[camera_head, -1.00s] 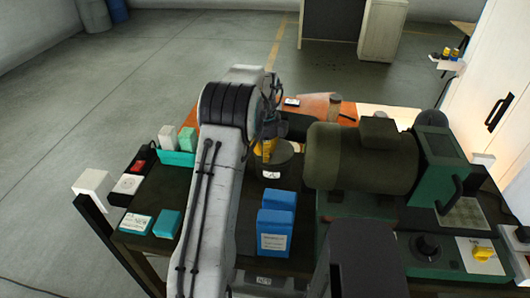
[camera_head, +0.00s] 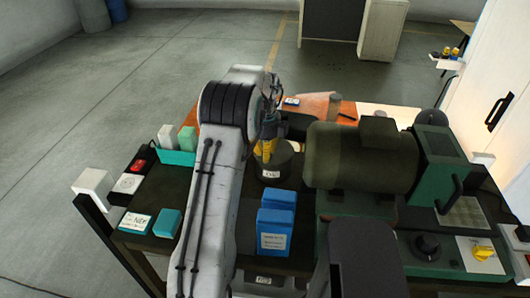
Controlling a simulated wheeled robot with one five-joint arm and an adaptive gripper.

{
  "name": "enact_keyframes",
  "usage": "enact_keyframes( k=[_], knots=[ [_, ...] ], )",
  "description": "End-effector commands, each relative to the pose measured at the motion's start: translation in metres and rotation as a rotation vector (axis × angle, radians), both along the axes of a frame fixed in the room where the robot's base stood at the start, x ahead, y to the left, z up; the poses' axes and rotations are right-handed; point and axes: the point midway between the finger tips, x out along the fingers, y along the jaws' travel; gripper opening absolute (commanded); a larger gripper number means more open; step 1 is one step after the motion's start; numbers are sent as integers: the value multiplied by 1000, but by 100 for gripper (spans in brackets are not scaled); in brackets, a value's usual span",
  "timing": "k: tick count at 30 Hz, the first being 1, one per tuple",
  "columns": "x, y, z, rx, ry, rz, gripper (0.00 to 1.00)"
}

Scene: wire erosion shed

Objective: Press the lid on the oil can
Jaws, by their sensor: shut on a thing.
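The oil can (camera_head: 270,174) is a dark olive cylinder with a white label, standing upright on the dark bench just right of my arm. My gripper (camera_head: 265,152) points down over its top, with yellow showing at its lower end. It is shut on the lid, which is mostly hidden by the fingers and arm. The gripper's lower end overlaps the can's top in the picture. I cannot tell whether the lid is seated on the rim or held just above it.
A large olive motor on a green machine (camera_head: 360,158) stands close right of the can. Blue boxes (camera_head: 274,232) stand in front of it. A teal tray (camera_head: 177,158) with small boxes is left of my arm. An orange surface (camera_head: 345,112) lies behind.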

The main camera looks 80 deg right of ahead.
Motion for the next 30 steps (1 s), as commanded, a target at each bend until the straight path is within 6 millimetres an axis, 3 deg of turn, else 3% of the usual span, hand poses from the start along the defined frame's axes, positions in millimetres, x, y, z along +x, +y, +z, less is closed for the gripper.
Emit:
enact_keyframes(
  k=[5,6,12,18,19,26,30],
  knots=[
    [0,0,0,-1,1,0,0],
    [0,0,0,-1,1,0,20],
    [0,0,0,-1,0,0,38],
    [0,0,0,0,0,0,41],
    [0,0,0,0,0,0,48],
    [0,0,0,0,0,0,68],
    [0,0,0,0,0,0,69]
  ],
)
